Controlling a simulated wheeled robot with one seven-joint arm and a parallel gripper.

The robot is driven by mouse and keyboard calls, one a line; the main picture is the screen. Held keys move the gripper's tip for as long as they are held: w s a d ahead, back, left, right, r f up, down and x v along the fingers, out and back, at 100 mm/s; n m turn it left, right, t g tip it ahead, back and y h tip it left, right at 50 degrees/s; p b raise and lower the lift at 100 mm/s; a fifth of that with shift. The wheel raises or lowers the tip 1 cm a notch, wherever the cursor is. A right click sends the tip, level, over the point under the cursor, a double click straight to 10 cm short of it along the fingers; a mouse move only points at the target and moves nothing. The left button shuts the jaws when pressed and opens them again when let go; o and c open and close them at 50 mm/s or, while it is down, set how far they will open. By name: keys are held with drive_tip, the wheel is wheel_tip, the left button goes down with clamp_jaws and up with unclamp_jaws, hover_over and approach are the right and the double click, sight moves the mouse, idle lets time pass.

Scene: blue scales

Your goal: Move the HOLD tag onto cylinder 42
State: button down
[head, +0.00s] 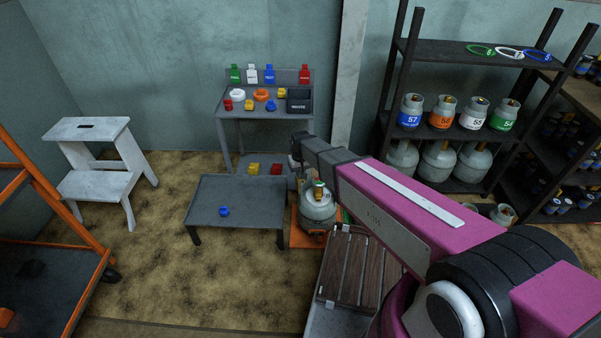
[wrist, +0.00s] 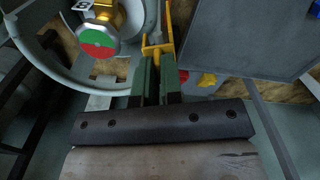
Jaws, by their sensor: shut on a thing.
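My gripper (wrist: 157,72) shows in the wrist view, its dark green fingers shut on a thin yellow piece (wrist: 156,42) that looks like the tag, seen nearly edge-on. No lettering on it can be read. A grey gas cylinder (head: 317,212) stands on an orange scale (head: 302,238) at the low table's right side. In the wrist view its round collar (wrist: 38,62) lies left of my fingers, around a brass valve with a green and red disc (wrist: 99,39). The yellow piece is near the collar's right side; I cannot tell whether they touch. The number 42 is not readable.
A low grey table (head: 235,205) holds a blue item (head: 224,211). Behind it a grey bench (head: 220,103) carries coloured rings and small items under hanging tags. A slatted wooden platform (head: 345,270) lies in front. A black rack (head: 450,58) with several cylinders stands at the right.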

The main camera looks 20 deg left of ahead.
drive_tip(key=shift+f, duration=0.7)
drive_tip(key=c, duration=1.2)
unclamp_jaws()
drive_tip(key=shift+r, duration=0.2)
drive_tip(key=shift+r, duration=3.6)
drive_tip(key=s+d+r+m, duration=0.2)
drive_tip(key=d, duration=1.2)
drive_tip(key=s+d+r+m, duration=0.2)
drive_tip(key=d+r, duration=0.1)
drive_tip(key=d, duration=1.2)
drive_tip(key=s+d+r+m, duration=0.2)
drive_tip(key=d+r, duration=0.1)
drive_tip(key=d, duration=1.1)
drive_tip(key=shift+s+d+r+m, duration=0.2)
drive_tip(key=shift+s+d+m, duration=0.05)
drive_tip(key=shift+s+m, duration=0.15)
